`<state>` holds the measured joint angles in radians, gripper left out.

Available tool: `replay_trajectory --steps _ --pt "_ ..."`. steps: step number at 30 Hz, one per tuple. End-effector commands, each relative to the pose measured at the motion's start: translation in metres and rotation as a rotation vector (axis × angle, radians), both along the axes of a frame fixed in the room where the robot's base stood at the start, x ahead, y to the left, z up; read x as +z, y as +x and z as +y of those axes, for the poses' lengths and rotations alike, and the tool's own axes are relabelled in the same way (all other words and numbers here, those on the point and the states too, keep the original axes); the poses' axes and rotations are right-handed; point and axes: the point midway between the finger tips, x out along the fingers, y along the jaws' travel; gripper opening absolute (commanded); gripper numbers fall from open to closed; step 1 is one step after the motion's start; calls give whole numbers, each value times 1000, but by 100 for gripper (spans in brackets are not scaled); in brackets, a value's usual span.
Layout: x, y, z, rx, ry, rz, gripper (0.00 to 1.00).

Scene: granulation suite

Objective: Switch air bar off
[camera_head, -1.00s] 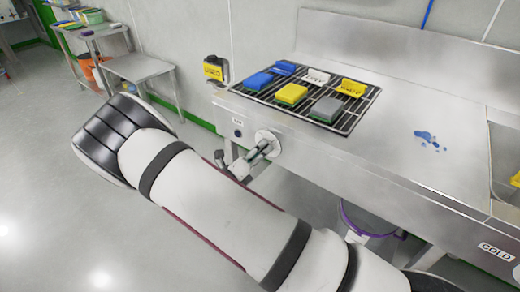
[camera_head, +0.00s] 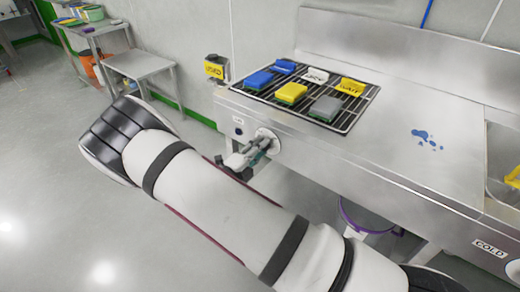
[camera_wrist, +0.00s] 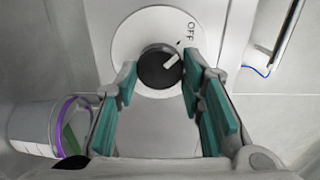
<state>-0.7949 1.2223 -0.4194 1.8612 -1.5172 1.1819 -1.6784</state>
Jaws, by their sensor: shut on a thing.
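The air bar switch is a round white dial plate (camera_head: 267,141) on the front face of the steel bench, left of centre in the head view. In the wrist view the plate (camera_wrist: 126,42) bears the word OFF at upper right and a black knob (camera_wrist: 152,73) in the middle. The knob's white pointer slants to the upper right, a little below the small black mark beside OFF. My gripper (camera_wrist: 159,80) has its green-padded fingers on both sides of the knob, shut on it. In the head view my gripper (camera_head: 254,153) reaches the dial and partly covers it.
A wire rack (camera_head: 347,119) with several sponges and labels sits on the bench above the dial. A bucket with a purple rim (camera_head: 362,219) stands below the bench; it also shows in the wrist view (camera_wrist: 32,127). The floor at left is clear.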

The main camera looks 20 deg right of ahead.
Motion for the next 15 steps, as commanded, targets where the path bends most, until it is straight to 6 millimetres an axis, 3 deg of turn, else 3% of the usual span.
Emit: replay_trajectory --steps 13,14,15 --pt "-1 0 1 3 -4 11 8" --pt "-1 0 1 3 -4 11 38" --pt "-1 0 1 3 -4 11 47"
